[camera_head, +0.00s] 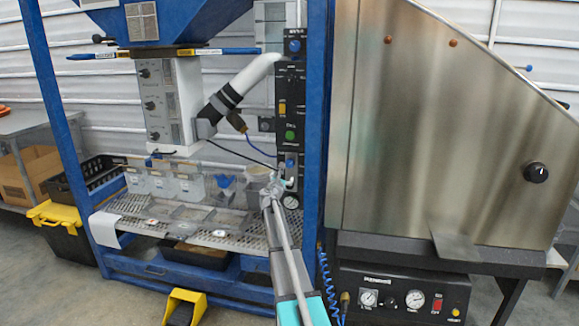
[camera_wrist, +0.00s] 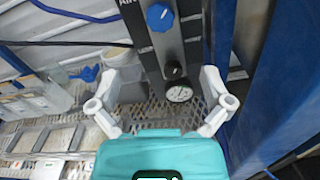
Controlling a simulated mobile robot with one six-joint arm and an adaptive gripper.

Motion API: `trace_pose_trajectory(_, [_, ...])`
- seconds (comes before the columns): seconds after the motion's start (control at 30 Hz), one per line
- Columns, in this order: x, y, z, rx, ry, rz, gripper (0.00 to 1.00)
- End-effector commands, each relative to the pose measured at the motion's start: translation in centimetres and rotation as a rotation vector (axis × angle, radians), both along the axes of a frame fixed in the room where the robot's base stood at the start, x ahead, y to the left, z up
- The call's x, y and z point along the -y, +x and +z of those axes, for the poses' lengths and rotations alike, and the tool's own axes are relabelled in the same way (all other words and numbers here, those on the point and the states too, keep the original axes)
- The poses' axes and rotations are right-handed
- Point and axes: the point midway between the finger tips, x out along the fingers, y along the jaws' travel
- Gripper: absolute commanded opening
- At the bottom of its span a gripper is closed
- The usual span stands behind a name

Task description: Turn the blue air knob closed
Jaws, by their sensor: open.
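The blue air knob (camera_wrist: 160,17) is on a dark vertical panel, near the top of the wrist view and above the space between my fingers. In the head view a small blue knob (camera_head: 290,163) shows on the lower panel, just above my gripper (camera_head: 278,186). My gripper in the wrist view (camera_wrist: 161,104) has its two white fingers spread wide with nothing between them. It appears apart from the knob. The knob's exact pointer angle is too small to read.
A small black knob (camera_wrist: 173,70) and a round gauge (camera_wrist: 179,93) sit below the blue knob. A blue frame post (camera_head: 317,130) stands close on the right. Clear bins (camera_head: 188,184) and a perforated metal shelf (camera_head: 125,204) are on the left. Another blue knob (camera_head: 295,45) is higher up.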

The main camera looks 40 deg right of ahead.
Motion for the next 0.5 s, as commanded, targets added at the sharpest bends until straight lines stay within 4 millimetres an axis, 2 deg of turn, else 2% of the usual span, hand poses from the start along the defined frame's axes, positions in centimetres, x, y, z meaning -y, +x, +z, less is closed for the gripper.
trace_pose_trajectory(0.27, [1.0,0.9,0.0,0.001,0.001,-0.001,0.99])
trace_pose_trajectory(0.5, [3.3,2.9,0.0,0.001,0.002,-0.002,0.99])
